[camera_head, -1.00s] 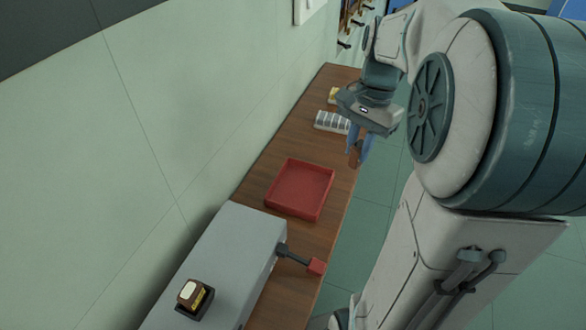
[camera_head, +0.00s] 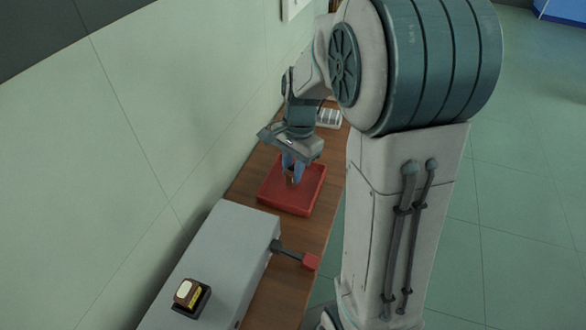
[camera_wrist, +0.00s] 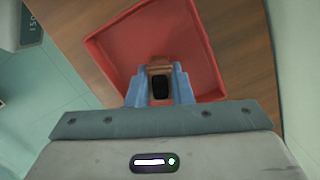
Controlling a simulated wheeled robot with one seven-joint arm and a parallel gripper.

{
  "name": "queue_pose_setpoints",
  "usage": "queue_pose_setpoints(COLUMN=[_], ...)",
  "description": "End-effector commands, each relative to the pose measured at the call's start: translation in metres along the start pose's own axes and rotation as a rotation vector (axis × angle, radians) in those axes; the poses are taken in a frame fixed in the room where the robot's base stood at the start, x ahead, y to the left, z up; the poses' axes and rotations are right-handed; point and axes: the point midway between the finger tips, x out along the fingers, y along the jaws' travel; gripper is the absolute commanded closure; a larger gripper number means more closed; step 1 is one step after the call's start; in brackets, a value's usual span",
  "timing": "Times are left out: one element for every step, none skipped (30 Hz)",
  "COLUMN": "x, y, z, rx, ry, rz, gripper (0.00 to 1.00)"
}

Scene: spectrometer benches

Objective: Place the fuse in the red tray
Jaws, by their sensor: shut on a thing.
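The red tray (camera_head: 313,181) lies on the wooden bench and looks empty apart from what my gripper covers. It also shows in the wrist view (camera_wrist: 205,62), around the fingertips. My gripper (camera_head: 292,172) points down over the tray, with its blue fingers (camera_wrist: 160,88) shut on the fuse. The fuse (camera_wrist: 160,68) is a small brown piece with a dark face, partly hidden between the fingers. In the head view the fuse (camera_head: 289,180) is a small brown patch at the fingertips. Its exact height above the tray floor is hard to tell.
A grey box (camera_head: 215,250) stands in front of the tray, with a lever ending in a red block (camera_head: 311,262). A brown and yellow block (camera_head: 189,294) sits on the box. A white rack (camera_head: 328,117) lies behind the tray. The wall (camera_head: 150,120) runs along the left.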

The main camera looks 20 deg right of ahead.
Motion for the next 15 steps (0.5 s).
queue_pose_setpoints(x=[0.0038, 0.0052, 0.0061, 0.0063, 0.0062, 0.0061, 0.006, 0.006, 0.006, 0.0065, 0.0073, 0.0089, 0.01, 0.011, 0.0096], y=[0.0002, 0.0002, 0.0001, 0.0001, 0.0, 0.0, 0.0, 0.0001, 0.0001, 0.0001, 0.0001, 0.0001, 0.0002, 0.0001, 0.0001], z=[-0.0005, -0.0008, -0.0011, -0.0011, -0.0012, -0.0012, -0.0012, -0.0012, -0.0012, -0.0013, -0.0014, -0.0017, -0.0019, -0.002, -0.0018], rx=[0.001, 0.0, 0.0, 0.0, 0.0, 0.0, 0.0, 0.0, 0.0, 0.0, 0.0, -0.001, -0.001, -0.001, -0.001], ry=[-0.001, -0.001, 0.0, 0.0, 0.001, 0.001, 0.001, 0.001, 0.001, 0.001, 0.001, 0.001, 0.0, 0.001, 0.001], rz=[0.001, 0.0, -0.001, -0.001, -0.002, -0.002, -0.002, -0.002, -0.002, -0.001, -0.001, -0.001, -0.001, -0.001, -0.001], gripper=[1.0, 1.0, 1.0, 1.0, 1.0, 1.0, 1.0, 1.0, 1.0, 1.0, 1.0, 1.0, 1.0, 1.0, 0.69])
